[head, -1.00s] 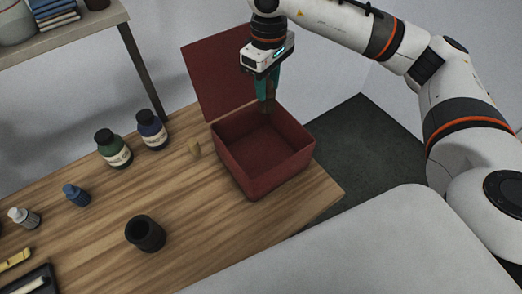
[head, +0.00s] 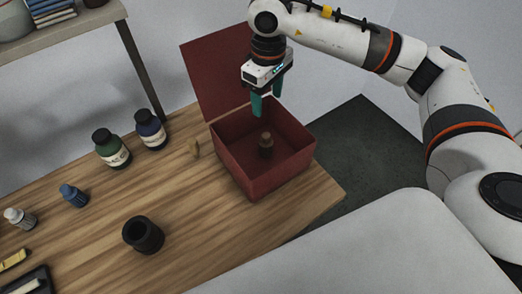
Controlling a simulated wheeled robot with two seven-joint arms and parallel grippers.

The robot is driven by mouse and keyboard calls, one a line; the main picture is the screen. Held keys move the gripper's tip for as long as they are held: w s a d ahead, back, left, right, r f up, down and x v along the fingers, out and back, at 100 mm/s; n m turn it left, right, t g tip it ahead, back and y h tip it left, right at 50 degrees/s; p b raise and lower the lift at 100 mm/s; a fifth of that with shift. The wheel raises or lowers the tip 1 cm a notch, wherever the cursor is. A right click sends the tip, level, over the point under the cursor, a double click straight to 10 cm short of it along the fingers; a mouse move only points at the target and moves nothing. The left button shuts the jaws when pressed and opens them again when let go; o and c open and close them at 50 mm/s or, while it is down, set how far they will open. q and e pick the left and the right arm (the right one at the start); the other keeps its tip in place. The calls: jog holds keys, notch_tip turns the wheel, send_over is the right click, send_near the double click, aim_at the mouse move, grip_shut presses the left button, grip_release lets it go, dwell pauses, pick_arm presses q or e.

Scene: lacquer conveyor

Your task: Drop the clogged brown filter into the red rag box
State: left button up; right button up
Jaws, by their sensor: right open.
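The red rag box (head: 262,180) stands on the wooden table near its right end, with its lid raised at the back left. The brown filter (head: 265,145) is inside the box, apart from the gripper; I cannot tell whether it touches the box floor. My right gripper (head: 266,108) is above the back of the box, its teal fingers apart and empty, pointing down. My left gripper is not in view.
Left of the box are a small tan piece (head: 194,149), a blue bottle (head: 151,131), a green bottle (head: 111,150) and a black cup (head: 143,236). A shelf (head: 70,42) is at the back left.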

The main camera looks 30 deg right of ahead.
notch_tip(320, 180, up, 12)
jog(key=b, duration=0.2)
dwell(0.4)
jog(key=shift+f, duration=0.1)
